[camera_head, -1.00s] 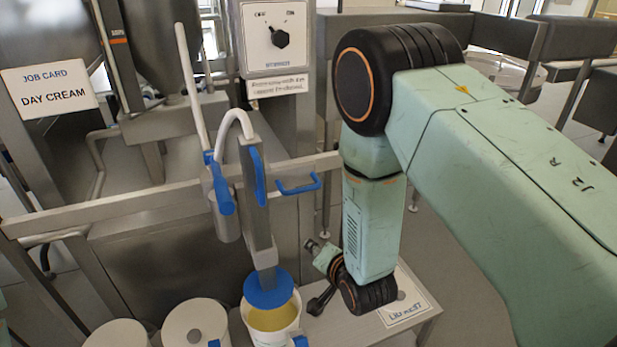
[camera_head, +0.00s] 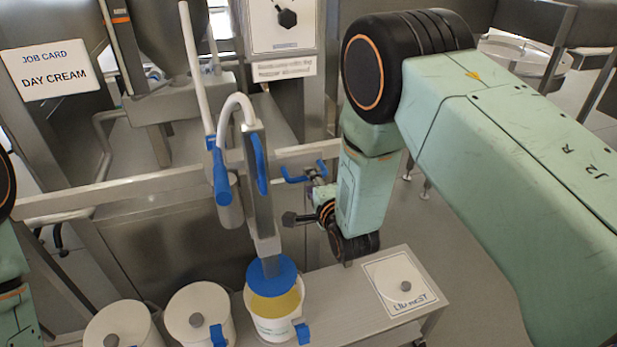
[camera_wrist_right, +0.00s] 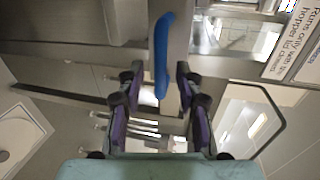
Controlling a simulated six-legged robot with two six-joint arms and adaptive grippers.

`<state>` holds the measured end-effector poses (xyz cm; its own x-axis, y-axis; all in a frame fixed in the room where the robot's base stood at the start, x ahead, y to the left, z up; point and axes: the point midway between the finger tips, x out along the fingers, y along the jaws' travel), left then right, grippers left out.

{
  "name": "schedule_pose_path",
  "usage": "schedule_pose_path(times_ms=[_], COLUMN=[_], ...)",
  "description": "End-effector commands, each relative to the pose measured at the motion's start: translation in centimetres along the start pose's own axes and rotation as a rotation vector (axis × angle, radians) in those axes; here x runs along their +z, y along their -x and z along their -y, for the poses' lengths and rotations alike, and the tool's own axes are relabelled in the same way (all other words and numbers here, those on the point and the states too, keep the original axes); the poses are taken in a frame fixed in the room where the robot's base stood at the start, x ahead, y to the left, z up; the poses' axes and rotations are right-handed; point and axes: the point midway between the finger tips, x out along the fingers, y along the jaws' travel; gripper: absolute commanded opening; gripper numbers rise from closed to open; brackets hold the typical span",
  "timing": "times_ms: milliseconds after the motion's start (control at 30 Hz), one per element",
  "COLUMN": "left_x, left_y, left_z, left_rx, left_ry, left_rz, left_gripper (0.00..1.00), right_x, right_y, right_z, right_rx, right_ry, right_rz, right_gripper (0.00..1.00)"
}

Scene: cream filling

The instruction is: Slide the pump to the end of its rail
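The pump (camera_head: 258,200) is a grey upright body with a white hose and blue parts, standing at the steel rail (camera_head: 110,193). A blue bar handle (camera_head: 302,177) sticks out on its right. Its blue disc (camera_head: 271,276) is low over an open white tub (camera_head: 275,328) with yellow cream. My right gripper (camera_head: 303,202) is just below and right of the bar handle. In the right wrist view, the open gripper's (camera_wrist_right: 160,100) fingers stand apart, with the blue bar handle (camera_wrist_right: 162,55) ahead between them. I cannot tell whether they touch it. My left gripper is out of view.
Two lidded white tubs, one left (camera_head: 124,330) and one nearer the open tub (camera_head: 200,312), stand left of it on the bench. A lid rest card (camera_head: 385,278) lies at the right. A dial panel (camera_head: 285,25) stands behind the rail.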

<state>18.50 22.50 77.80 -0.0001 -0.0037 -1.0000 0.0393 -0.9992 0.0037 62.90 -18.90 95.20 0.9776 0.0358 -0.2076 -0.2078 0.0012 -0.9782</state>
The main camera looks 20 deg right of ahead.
Motion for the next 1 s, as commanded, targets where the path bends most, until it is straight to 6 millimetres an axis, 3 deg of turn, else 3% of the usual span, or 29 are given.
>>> schedule_pose_path(times_ms=[267,633,1000], left_x=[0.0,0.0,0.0], left_y=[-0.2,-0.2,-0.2], left_z=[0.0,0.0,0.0], left_rx=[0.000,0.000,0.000], left_ry=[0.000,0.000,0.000], left_rz=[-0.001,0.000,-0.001], left_gripper=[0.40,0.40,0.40], right_x=[-0.2,-0.3,-0.3], right_y=[-3.0,-3.6,-3.6], right_z=[0.0,0.0,0.0], right_rx=[0.000,0.002,0.001], right_ry=[0.001,0.002,0.002], right_rz=[-0.001,-0.001,-0.001], right_gripper=[0.35,0.35,0.05])
